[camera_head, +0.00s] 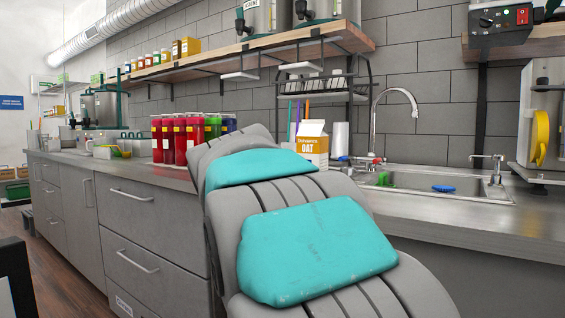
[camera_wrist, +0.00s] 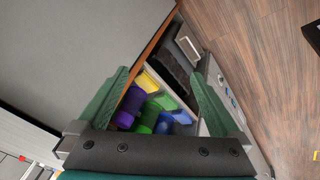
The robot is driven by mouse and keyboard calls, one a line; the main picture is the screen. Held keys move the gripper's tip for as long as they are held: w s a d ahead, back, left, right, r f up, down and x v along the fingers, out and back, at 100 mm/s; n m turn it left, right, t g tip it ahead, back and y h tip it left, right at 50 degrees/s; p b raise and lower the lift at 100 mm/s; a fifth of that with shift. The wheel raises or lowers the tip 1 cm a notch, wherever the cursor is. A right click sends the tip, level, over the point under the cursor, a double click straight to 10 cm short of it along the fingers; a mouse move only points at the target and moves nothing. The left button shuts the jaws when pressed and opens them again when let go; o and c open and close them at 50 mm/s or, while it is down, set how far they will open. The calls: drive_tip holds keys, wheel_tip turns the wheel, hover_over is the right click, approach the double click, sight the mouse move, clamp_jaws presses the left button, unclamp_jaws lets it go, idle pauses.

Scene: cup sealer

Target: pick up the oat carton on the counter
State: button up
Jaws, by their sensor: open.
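The oat carton (camera_head: 316,150) is white and orange with a gabled top and an "OAT" label. It stands upright on the counter (camera_head: 490,222), left of the sink, in the head view. My grey and teal arm crosses in front of it and hides some of its lower part. My gripper (camera_wrist: 164,75) shows in the wrist view with its two green fingers apart and nothing between them. The carton is not in the wrist view, and the gripper is hidden in the head view.
Several red jars (camera_head: 180,139) stand on the counter left of the carton. A sink (camera_head: 470,187) with a tall faucet is on its right. A rack (camera_head: 325,90) and wooden shelf (camera_head: 270,44) hang above.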

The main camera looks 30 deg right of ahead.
drive_tip(key=w+d+r+m+t+h, duration=0.1)
drive_tip(key=w+d+r+m+h, duration=0.1)
drive_tip(key=w+d+r, duration=0.45)
drive_tip(key=w+d+r+m+t+h, duration=0.15)
drive_tip(key=w+r, duration=0.25)
drive_tip(key=r, duration=0.5)
drive_tip(key=m+h, duration=0.4)
drive_tip(key=m, duration=0.1)
approach(308, 144)
drive_tip(key=shift+n+t+y, duration=0.25)
drive_tip(key=shift+t, duration=0.2)
drive_tip(key=x, duration=0.5)
drive_tip(key=shift+s+a+f, duration=0.1)
drive_tip(key=shift+s+f, duration=0.05)
drive_tip(key=shift+f, duration=0.1)
drive_tip(key=shift+s+r, duration=0.1)
drive_tip(key=shift+r, duration=0.1)
drive_tip(key=shift+d+f, duration=0.1)
drive_tip(key=shift+d, duration=0.45)
drive_tip(key=x, duration=0.5)
drive_tip(key=shift+p+x, duration=0.85)
drive_tip(key=shift+x, duration=2.3)
clamp_jaws()
